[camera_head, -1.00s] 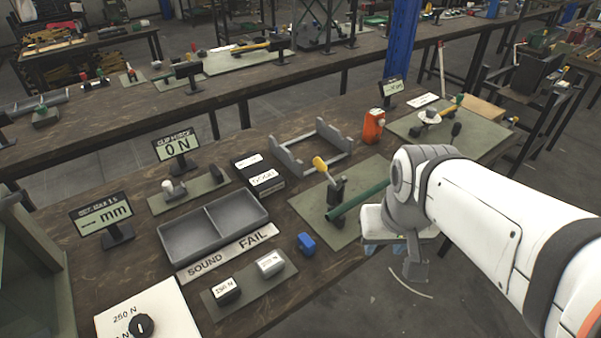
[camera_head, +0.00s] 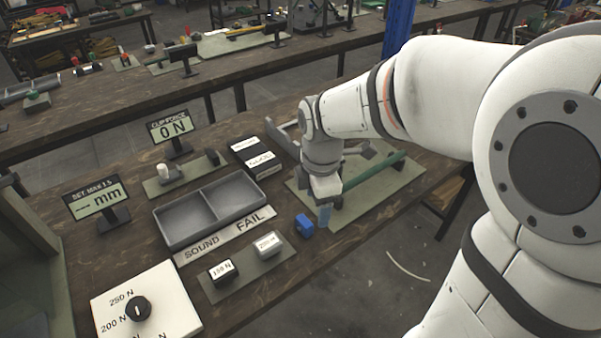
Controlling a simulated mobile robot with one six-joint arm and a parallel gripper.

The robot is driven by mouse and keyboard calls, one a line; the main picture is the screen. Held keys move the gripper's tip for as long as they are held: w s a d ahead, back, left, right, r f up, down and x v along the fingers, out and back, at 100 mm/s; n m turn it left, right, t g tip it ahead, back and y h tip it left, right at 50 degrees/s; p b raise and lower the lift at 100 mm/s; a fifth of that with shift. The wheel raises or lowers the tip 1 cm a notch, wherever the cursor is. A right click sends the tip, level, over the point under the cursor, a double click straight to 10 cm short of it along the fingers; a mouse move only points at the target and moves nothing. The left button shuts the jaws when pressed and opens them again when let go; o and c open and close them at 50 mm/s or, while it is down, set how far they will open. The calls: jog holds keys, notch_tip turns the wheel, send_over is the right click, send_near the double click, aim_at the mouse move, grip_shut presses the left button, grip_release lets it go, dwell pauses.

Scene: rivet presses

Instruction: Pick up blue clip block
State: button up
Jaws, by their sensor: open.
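The blue clip block (camera_head: 303,225) sits on the brown bench top, to the right of the SOUND/FAIL label strip and near the bench's front edge. My gripper (camera_head: 324,214) points down just to the right of the block, over the edge of the green mat. It is open and does not hold the block. The fingers are small in this view, and I cannot tell their exact height above the bench.
A grey two-compartment tray (camera_head: 210,212) stands left of the block. A green bar (camera_head: 375,172) lies on the green mat (camera_head: 402,184) behind my gripper. Displays (camera_head: 171,128) stand at the back left.

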aim_at(304, 221)
jog(key=a+n, duration=0.1)
jog(key=w+a+f+n, duration=0.1)
jog(key=n, duration=0.1)
jog(key=shift+w+f, duration=0.1)
jog(key=shift+f, duration=0.2)
jog(key=shift+w+a+f+n, duration=0.2)
jog(key=shift+a+n, duration=0.1)
jog(key=shift+n, duration=0.2)
jog(key=shift+f, duration=0.35)
jog(key=f, duration=0.7)
jog(key=shift+w, duration=0.25)
jog(key=c, duration=1)
